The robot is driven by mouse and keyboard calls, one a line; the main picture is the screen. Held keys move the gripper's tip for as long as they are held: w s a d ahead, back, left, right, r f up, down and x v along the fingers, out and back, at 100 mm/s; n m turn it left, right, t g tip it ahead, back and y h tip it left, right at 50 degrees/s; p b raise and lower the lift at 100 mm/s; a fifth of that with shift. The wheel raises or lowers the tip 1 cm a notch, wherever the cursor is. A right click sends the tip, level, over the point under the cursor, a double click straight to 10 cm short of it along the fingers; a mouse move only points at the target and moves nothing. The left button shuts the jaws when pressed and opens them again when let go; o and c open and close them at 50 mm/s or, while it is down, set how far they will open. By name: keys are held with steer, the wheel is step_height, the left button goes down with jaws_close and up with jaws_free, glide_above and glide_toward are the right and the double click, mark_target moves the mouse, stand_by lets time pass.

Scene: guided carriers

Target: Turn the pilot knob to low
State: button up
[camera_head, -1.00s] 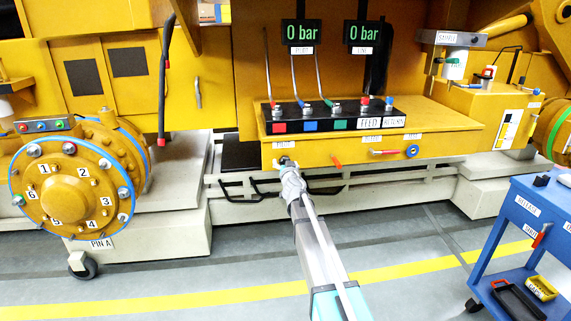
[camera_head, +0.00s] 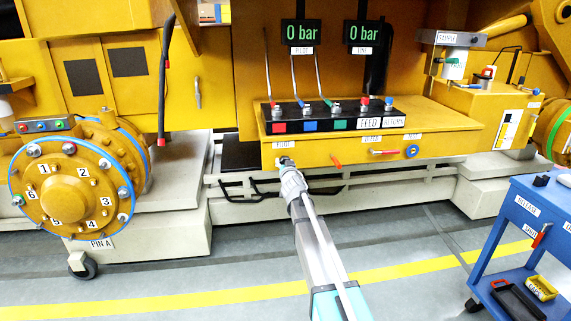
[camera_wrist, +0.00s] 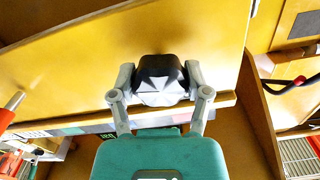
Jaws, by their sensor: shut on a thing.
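The pilot knob is on the front face of the yellow bench, below a small white label (camera_head: 284,146) that is hard to read. My gripper (camera_head: 286,163) is at that face and covers nearly all of the knob in the head view. In the wrist view, my gripper (camera_wrist: 160,88) has its two grey fingers closed on either side of a dark faceted piece with a pale part below it, at the yellow panel. I take this for the knob. Its pointer and any low mark are not visible.
Above stands a black valve block (camera_head: 330,117) with several levers. Two displays (camera_head: 301,32) read 0 bar. A blue cart (camera_head: 535,210) stands at right.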

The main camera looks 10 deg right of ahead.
steer(key=shift+n, duration=0.3)
steer(key=n, duration=0.9)
steer(key=shift+d+n, duration=0.1)
steer(key=shift+n, duration=0.3)
steer(key=n, duration=0.5)
steer(key=shift+r+n, duration=0.1)
steer(key=shift+n, duration=2.3)
steer(key=o, duration=1.2)
steer(key=shift+c, duration=0.2)
